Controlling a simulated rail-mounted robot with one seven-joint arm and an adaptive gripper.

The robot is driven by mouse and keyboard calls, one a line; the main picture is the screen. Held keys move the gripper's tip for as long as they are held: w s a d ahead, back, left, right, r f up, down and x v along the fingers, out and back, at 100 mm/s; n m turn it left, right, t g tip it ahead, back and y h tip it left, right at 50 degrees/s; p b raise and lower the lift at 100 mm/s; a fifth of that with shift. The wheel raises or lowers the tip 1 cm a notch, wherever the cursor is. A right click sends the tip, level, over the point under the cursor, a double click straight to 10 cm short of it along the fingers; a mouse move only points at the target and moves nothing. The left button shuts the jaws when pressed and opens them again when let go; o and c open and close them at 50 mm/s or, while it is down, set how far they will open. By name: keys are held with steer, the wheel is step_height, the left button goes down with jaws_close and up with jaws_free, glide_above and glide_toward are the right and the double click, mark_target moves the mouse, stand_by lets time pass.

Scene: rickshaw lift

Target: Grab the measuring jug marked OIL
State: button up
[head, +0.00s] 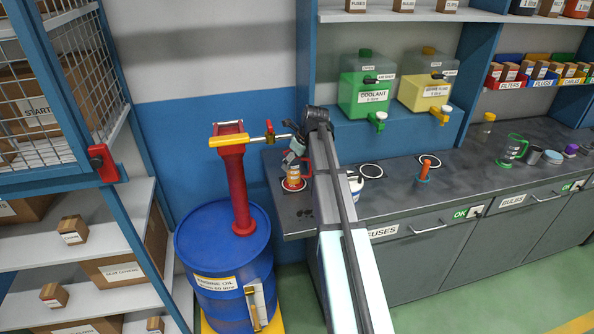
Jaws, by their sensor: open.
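A small clear jug with an amber band and red parts (294,178) stands on a red-ringed spot at the left end of the dark counter. Its marking is too small to read, so I cannot confirm that it says OIL. My gripper (291,158) is open, just above and beside the jug's top. My arm and gripper hide part of the jug, and I cannot tell whether the fingers touch it. Another jug with a green handle and green rim (512,150) stands far right on the counter.
A red pump with a yellow spout (232,180) rises from the blue engine oil drum (222,245), close left of my gripper. A white tub (355,186) and an orange-handled tool (425,170) stand right of my arm. Coolant (366,95) and yellow (425,92) tanks sit above the counter.

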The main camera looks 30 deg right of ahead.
steer(key=shift+c, duration=0.4)
jaws_close()
steer(key=shift+r, duration=0.15)
